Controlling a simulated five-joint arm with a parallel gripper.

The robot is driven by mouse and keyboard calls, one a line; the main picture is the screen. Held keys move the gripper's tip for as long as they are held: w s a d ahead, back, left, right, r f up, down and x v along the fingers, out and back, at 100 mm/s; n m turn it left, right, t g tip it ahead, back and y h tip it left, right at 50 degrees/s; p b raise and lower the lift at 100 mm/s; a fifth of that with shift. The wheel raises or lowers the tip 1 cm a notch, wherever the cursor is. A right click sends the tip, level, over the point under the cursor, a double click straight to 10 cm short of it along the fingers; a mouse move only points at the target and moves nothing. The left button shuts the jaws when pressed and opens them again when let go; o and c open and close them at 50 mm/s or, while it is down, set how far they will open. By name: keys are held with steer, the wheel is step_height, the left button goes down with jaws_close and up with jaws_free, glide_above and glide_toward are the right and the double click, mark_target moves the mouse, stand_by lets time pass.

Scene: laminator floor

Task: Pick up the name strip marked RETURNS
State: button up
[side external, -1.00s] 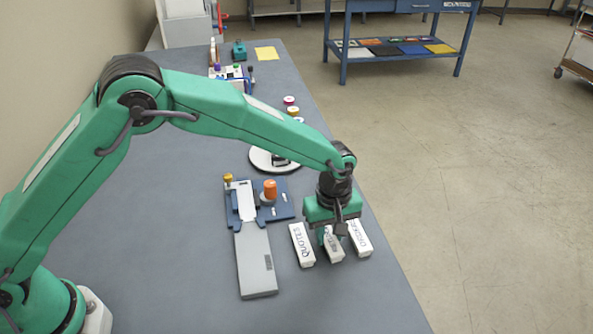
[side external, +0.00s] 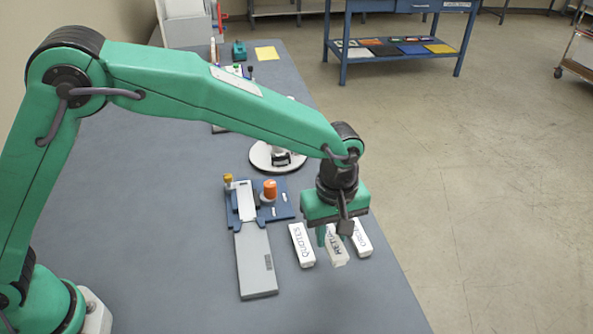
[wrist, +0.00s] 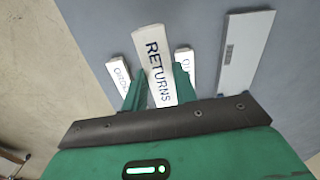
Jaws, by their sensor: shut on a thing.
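The white name strip marked RETURNS (wrist: 155,62) is between the fingers of my gripper (wrist: 158,92) in the wrist view, its lettering readable. In the side external view the strip (side external: 336,252) hangs under my gripper (side external: 336,236), its label partly hidden by a finger. My gripper is shut on it. The strip looks larger and closer than its neighbours in the wrist view, and it appears raised a little above the table.
The QUOTES strip (side external: 301,245) lies close on the left, and another strip starting with ORD (side external: 361,238) close on the right. A grey plate (side external: 256,264) and blue fixture (side external: 284,207) stand further left. The table (side external: 370,305) is clear in front.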

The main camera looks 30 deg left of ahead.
steer(key=s+d+r, duration=0.2)
steer(key=s+r, duration=0.1)
steer(key=s, duration=0.2)
steer(key=shift+d+r, duration=0.2)
steer(key=shift+d, duration=0.1)
stand_by(0.4)
